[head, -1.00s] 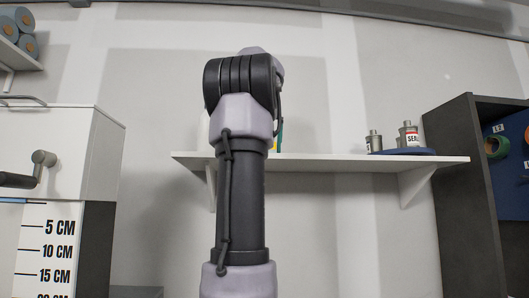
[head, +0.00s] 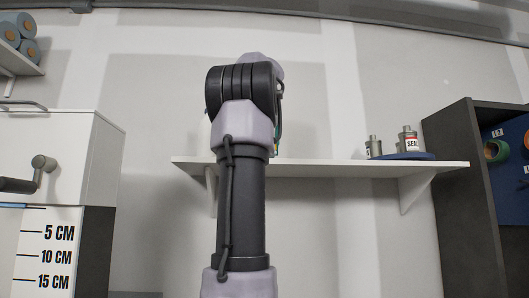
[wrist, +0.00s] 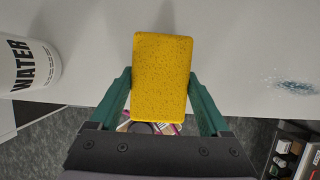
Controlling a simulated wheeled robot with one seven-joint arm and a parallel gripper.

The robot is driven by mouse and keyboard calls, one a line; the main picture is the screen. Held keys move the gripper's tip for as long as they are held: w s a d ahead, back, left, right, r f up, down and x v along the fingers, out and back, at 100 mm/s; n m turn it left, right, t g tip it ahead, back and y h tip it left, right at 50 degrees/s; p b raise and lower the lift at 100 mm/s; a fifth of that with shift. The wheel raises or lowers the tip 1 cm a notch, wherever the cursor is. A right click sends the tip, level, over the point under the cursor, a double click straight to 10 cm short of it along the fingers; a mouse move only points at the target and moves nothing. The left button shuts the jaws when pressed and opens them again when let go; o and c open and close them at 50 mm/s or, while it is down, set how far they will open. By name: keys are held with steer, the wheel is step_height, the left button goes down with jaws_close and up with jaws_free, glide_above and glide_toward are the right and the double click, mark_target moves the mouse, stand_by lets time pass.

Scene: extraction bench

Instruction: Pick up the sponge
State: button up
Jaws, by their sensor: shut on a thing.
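The yellow sponge (wrist: 160,60) is upright in the picture, in the middle of the wrist view, between the two green fingers of my gripper (wrist: 159,80). The fingers press on its left and right sides, so my gripper is shut on it. The sponge appears in front of the white shelf surface; I cannot tell its exact height above it. In the head view my arm hides the sponge and most of my gripper; only a green sliver of a finger (head: 279,135) shows at the right of the arm.
A white container marked WATER (wrist: 28,62) stands left of the sponge. A speckled blue-grey patch (wrist: 296,87) lies on the white shelf (wrist: 240,60) at right. In the head view, grey cans (head: 408,142) stand on the wall shelf (head: 330,169), near a dark cabinet (head: 458,190).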

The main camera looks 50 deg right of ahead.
step_height(320, 180, up, 6)
steer(key=shift+f, duration=0.15)
steer(key=s+a, duration=1.2)
steer(key=s, duration=0.3)
steer(key=shift+a, duration=0.3)
